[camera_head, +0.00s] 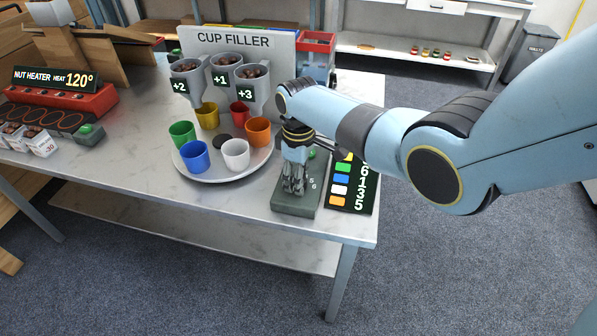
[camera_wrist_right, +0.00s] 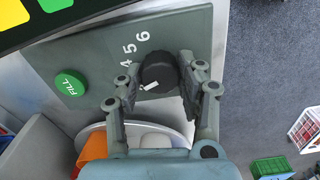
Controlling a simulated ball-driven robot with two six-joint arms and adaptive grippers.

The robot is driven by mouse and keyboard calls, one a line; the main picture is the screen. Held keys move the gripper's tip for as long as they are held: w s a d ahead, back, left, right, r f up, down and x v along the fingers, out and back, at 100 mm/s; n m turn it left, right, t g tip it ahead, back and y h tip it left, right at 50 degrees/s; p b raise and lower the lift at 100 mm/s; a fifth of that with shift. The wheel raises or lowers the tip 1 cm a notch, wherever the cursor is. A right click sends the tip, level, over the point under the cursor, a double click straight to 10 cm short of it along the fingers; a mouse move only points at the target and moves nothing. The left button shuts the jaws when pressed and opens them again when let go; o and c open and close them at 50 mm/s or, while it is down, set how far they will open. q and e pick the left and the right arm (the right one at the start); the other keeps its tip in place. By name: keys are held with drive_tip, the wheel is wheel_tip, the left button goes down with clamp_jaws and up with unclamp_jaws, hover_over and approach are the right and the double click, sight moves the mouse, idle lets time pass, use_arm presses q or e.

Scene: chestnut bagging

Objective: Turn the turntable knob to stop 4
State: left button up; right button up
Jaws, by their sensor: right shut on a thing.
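My right gripper (camera_head: 294,188) reaches down onto the grey-green control box (camera_head: 297,208) beside the turntable (camera_head: 222,179). In the right wrist view its fingers (camera_wrist_right: 158,72) are shut on the dark round knob (camera_wrist_right: 160,66), one on each side. The white pointer mark (camera_wrist_right: 151,86) is on the knob's lower-left edge. Numbers 4, 5 and 6 (camera_wrist_right: 131,48) show up and left of the knob; lower numbers are mostly hidden by a finger. I cannot tell which stop the pointer meets. In the head view the gripper covers the knob. My left gripper is out of view.
Several coloured cups, including a white cup (camera_head: 236,155), stand on the turntable beneath the CUP FILLER hoppers (camera_head: 222,70). A green FILL button (camera_wrist_right: 70,84) is on the control box. A colour-and-number board (camera_head: 352,200) lies right of it. The nut heater (camera_head: 62,100) is at left.

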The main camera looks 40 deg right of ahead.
drive_tip(key=m+p, duration=0.1)
drive_tip(key=m, duration=0.2)
drive_tip(key=shift+r+m, duration=0.1)
drive_tip(key=shift+m, duration=0.2)
drive_tip(key=shift+m+p, duration=0.65)
drive_tip(key=shift+m, duration=1.05)
drive_tip(key=o, duration=1.2)
drive_tip(key=shift+c, duration=0.2)
wheel_tip(320, 180, up, 12)
drive_tip(key=shift+s, duration=0.1)
